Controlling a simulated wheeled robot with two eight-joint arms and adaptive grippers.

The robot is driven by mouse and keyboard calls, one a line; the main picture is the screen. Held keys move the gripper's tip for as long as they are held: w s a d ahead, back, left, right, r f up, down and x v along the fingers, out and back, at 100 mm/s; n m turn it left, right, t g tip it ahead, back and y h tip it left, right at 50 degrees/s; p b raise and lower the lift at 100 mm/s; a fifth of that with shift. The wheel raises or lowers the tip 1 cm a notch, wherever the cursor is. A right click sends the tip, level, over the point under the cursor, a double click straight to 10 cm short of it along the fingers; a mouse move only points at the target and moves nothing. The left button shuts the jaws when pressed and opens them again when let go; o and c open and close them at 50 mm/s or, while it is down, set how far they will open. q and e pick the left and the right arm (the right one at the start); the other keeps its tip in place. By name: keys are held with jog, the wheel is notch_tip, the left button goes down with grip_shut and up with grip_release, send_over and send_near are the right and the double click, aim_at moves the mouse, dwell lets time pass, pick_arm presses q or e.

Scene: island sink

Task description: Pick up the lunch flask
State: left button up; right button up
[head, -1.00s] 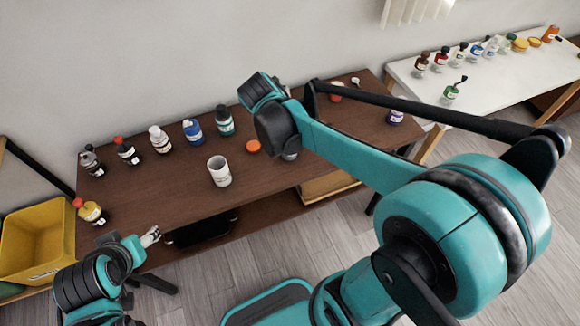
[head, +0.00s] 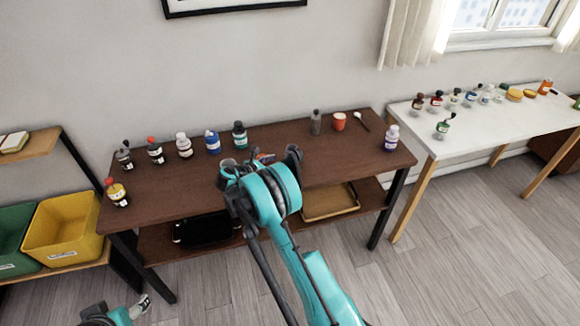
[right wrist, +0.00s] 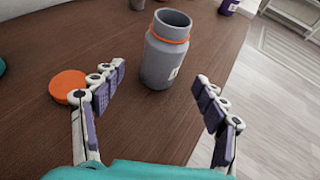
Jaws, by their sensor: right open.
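The lunch flask is a grey, open-topped container (right wrist: 160,62) with an orange ring below its rim. It stands upright on the brown table in the right wrist view. In the head view my right arm hides it. My right gripper (right wrist: 158,76) is open and empty, its fingertips apart on either side of the flask's near side, not visibly touching it. An orange round lid (right wrist: 67,86) lies flat left of the flask, close to the left finger. My left gripper (head: 141,306) is low at the left in the head view, away from the table; its jaws are too small to read.
Several bottles (head: 184,146) stand along the left and back of the brown table (head: 345,164). A grey bottle (head: 316,122), a red cup (head: 339,121) and a purple bottle (head: 391,138) stand at its right. A white table (head: 425,124) with bottles is further right.

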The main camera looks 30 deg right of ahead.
aim_at(292, 161)
jog(key=x, duration=0.2)
jog(key=shift+w+d+f, duration=0.1)
jog(key=shift+d+f, duration=0.05)
jog(key=shift+f, duration=0.05)
jog(key=b+x, duration=0.2)
jog(key=x, duration=0.3)
jog(key=shift+d+f, duration=0.1)
jog(key=shift+d, duration=0.05)
jog(key=shift+c, duration=1)
jog(key=c, duration=1.3)
jog(key=shift+r, duration=0.25)
